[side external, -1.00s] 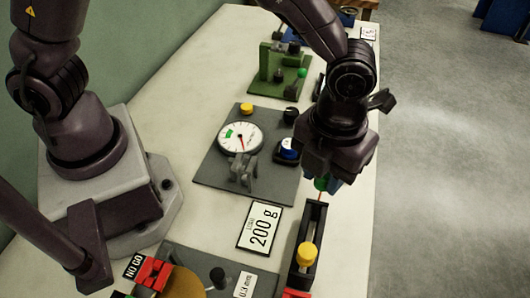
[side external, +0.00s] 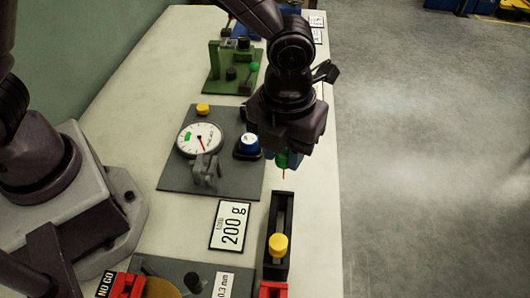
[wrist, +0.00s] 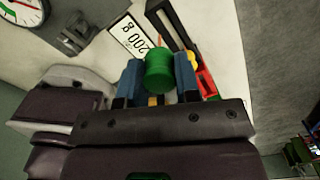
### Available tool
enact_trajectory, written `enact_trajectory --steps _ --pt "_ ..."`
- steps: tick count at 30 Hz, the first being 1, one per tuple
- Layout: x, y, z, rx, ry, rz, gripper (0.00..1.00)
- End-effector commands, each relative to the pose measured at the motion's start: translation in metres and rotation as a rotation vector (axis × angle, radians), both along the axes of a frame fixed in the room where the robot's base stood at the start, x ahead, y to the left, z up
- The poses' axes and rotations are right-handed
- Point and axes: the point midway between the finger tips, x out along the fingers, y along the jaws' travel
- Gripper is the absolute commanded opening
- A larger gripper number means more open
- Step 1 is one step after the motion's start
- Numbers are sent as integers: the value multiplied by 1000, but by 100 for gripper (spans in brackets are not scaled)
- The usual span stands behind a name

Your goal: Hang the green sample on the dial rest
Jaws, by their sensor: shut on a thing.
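My gripper (side external: 284,158) is shut on the green sample (wrist: 159,65), a short green cylinder between the two blue fingers in the wrist view. In the side view the sample (side external: 282,160) is mostly hidden by the fingers, and a thin orange piece hangs below it. My gripper holds it above the bench, beyond the far end of a black slotted holder. The dial rest (side external: 205,172) is a grey bracket in front of a round white dial (side external: 199,138), left of my gripper. It also shows in the wrist view (wrist: 75,35), with nothing seen hanging on it.
The black holder (side external: 266,235) carries a yellow knob (side external: 278,245). A "200 g" card (side external: 230,225) lies beside it. A blue-and-white knob (side external: 248,146) stands between dial and gripper. A green fixture (side external: 232,68) stands farther back. The bench edge is close on the right.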

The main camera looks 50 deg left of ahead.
Motion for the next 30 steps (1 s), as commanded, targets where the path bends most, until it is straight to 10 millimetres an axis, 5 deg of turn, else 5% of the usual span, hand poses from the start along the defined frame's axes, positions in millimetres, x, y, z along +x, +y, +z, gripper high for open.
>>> enact_trajectory --steps 5,12,17,30 --pt "2 63 13 -4 -8 123 8" --pt "-43 138 8 6 1 110 8" --pt "-70 148 -2 12 20 1 8" --pt "-70 146 -32 9 15 -51 8"
